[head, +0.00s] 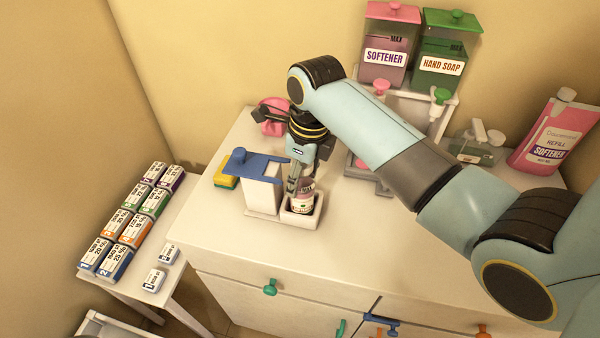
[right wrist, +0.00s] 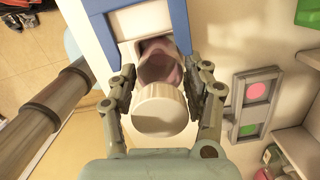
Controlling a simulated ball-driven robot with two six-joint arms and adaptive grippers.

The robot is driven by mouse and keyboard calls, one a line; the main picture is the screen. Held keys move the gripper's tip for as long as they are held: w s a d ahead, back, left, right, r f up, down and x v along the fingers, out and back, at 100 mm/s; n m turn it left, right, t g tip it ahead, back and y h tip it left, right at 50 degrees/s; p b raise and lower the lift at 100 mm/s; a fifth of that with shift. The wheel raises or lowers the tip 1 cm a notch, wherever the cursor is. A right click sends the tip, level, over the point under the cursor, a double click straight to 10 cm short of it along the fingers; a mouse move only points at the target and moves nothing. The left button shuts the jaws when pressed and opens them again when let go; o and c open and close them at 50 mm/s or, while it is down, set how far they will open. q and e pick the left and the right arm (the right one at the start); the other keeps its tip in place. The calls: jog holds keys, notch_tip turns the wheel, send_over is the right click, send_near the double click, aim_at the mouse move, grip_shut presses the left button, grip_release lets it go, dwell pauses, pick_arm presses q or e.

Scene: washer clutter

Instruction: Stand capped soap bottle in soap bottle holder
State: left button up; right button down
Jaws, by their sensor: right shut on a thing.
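The soap bottle (head: 304,198), small with a pinkish body and printed label, is in the open white square holder (head: 291,222). Its bottom is hidden by the holder's wall, so I cannot tell whether it touches the floor. My right gripper (head: 298,180) comes down from above and is shut on the bottle's upper part. In the right wrist view, the round white cap (right wrist: 160,108) faces the camera between the two fingers (right wrist: 162,92), with the pinkish bottle body (right wrist: 162,66) behind it. The bottle looks roughly upright. My left gripper is not in view.
A white stand with a blue top (head: 262,172) rises close left of the holder. Softener (head: 388,72) and hand soap (head: 440,76) dispensers are at the back; a pink refill pouch (head: 552,140) is right. The front cabinet top is clear.

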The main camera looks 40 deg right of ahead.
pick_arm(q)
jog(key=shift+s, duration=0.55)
pick_arm(e)
jog(key=shift+f, duration=0.15)
jog(key=c, duration=0.6)
grip_release()
jog(key=shift+o, duration=0.2)
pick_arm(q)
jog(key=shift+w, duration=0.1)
pick_arm(e)
jog(key=shift+r, duration=0.4)
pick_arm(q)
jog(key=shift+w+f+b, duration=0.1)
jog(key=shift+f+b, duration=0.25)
pick_arm(e)
jog(key=r, duration=0.3)
jog(key=s+r, duration=0.1)
jog(key=r, duration=0.7)
jog(key=shift+s+d+r, duration=0.15)
jog(key=shift+s+d, duration=0.05)
jog(key=shift+d, duration=0.15)
